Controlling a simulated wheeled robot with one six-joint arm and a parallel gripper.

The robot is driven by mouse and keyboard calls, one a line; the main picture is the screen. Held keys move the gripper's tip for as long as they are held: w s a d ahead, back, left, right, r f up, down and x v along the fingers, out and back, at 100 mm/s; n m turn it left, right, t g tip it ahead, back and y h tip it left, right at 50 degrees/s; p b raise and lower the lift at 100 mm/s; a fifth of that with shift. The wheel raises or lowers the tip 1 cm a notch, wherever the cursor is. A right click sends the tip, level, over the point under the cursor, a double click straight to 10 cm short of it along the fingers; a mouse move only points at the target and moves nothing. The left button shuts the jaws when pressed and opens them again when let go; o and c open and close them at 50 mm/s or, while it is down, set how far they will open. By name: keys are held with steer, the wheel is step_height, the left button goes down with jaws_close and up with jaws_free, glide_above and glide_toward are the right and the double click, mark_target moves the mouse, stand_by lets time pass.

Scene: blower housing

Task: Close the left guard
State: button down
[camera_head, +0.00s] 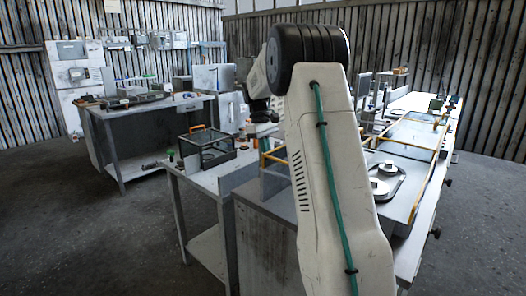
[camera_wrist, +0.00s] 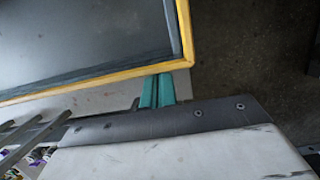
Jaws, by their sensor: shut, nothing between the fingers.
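A yellow-framed guard with a dark grey panel (camera_wrist: 90,35) fills the upper left of the wrist view. My gripper (camera_wrist: 157,78) shows there as two teal fingertips, shut together and empty, close to the frame's lower edge; I cannot tell whether they touch it. In the head view, a yellow frame (camera_head: 273,155) stands at the left of the machine bench, partly hidden behind my arm. Another yellow frame (camera_head: 436,152) shows at the right side of that bench.
The machine bench carries a dark tray with round white parts (camera_head: 384,183). A glass-sided box with an orange handle (camera_head: 207,148) stands on a lower table to the left. A workbench (camera_head: 150,110) stands farther back. Open floor (camera_head: 90,240) lies at lower left.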

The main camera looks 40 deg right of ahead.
steer(key=s+d, duration=0.2)
steer(key=s, duration=2.2)
steer(key=w, duration=0.2)
steer(key=w+r, duration=0.1)
steer(key=w, duration=0.2)
steer(key=shift+a+r, duration=0.15)
steer(key=v, duration=0.8)
steer(key=shift+a+r, duration=0.1)
steer(key=shift+r, duration=0.2)
